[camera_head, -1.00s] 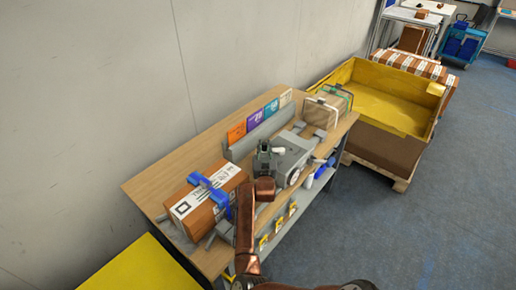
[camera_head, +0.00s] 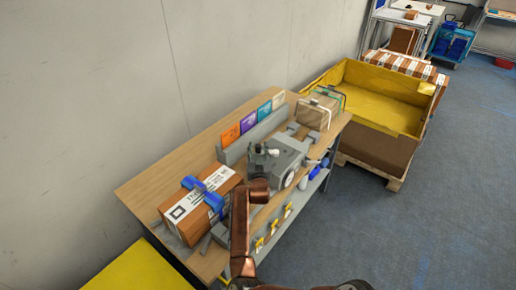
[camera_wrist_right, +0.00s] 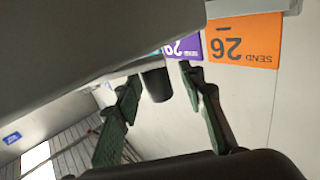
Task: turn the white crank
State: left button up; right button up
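A grey machine (camera_head: 286,157) stands on the wooden bench. A small white knob (camera_head: 273,153) shows on its top, and I cannot tell for sure whether this is the crank's handle. My right arm reaches up from the bottom to the machine's left side. My right gripper (camera_head: 258,149) is small and hard to make out there. In the right wrist view its green-padded fingers (camera_wrist_right: 165,102) are spread, with a dark cylinder (camera_wrist_right: 156,84) showing between or beyond them. No contact with it is clear. My left gripper is not in view.
A brown box (camera_head: 185,213) with blue clamps (camera_head: 204,191) lies left on the bench (camera_head: 160,180). Coloured cards, including an orange one (camera_head: 230,134), stand behind the machine. A strapped carton (camera_head: 318,112) sits at the far end. A yellow bin (camera_head: 385,95) stands beyond; floor at right is clear.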

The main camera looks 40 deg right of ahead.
notch_tip(320, 180, up, 10)
jog(key=shift+f, duration=0.1)
dwell(0.4)
jog(key=shift+c, duration=0.3)
